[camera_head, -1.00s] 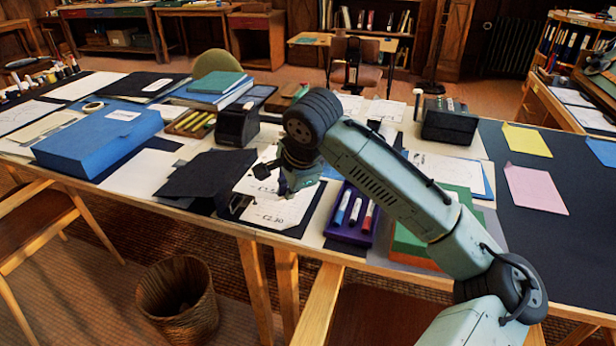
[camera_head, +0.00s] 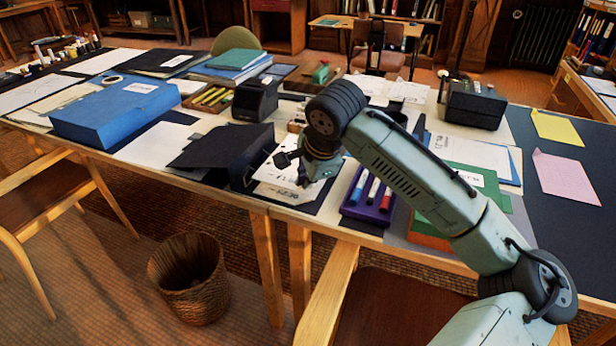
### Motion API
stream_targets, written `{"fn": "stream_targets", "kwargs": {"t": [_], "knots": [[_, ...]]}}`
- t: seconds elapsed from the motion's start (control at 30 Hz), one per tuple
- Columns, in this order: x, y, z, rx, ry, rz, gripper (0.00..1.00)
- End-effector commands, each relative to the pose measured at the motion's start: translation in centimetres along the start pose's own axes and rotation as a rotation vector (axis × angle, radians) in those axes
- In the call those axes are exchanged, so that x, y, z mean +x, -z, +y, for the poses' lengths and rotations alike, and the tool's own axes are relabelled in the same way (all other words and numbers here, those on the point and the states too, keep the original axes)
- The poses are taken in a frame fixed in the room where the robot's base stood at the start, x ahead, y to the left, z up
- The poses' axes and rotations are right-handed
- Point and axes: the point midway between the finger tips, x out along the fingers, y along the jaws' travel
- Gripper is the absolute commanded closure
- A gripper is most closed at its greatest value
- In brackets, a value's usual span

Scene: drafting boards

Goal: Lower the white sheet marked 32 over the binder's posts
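A white sheet (camera_head: 282,191) with dark print lies over a black surface at the table's front edge. Its marking is too small to read for certain. A black binder (camera_head: 222,152) is just left of the sheet, with a dark raised part at its right side. I cannot make out its posts. My gripper (camera_head: 293,172) is above the sheet, right of the binder, pointing down-left. Its dark fingers are small against the sheet, and I cannot tell whether they are open or shut on its edge. My wrist hides part of the sheet.
A purple tray with markers (camera_head: 369,199) stands close right of my gripper. A blue box file (camera_head: 116,109) is at the left, and a black holder (camera_head: 256,100) stands behind the binder. Green and orange books (camera_head: 437,222) lie under my arm. A wicker basket (camera_head: 190,285) is on the floor.

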Motion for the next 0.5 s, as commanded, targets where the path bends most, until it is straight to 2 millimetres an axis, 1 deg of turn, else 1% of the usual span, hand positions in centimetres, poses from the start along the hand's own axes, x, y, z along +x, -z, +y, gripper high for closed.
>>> {"fn": "stream_targets", "kwargs": {"t": [0.03,0.13,0.43,0.5], "knots": [[0.41,-0.03,0.19,0.000,0.000,-0.001,1.00],[0.69,0.00,0.33,0.000,0.001,0.000,1.00],[0.76,0.00,0.36,-0.001,0.001,0.001,1.00],[0.76,0.00,0.36,-0.001,0.001,0.001,0.96]]}}
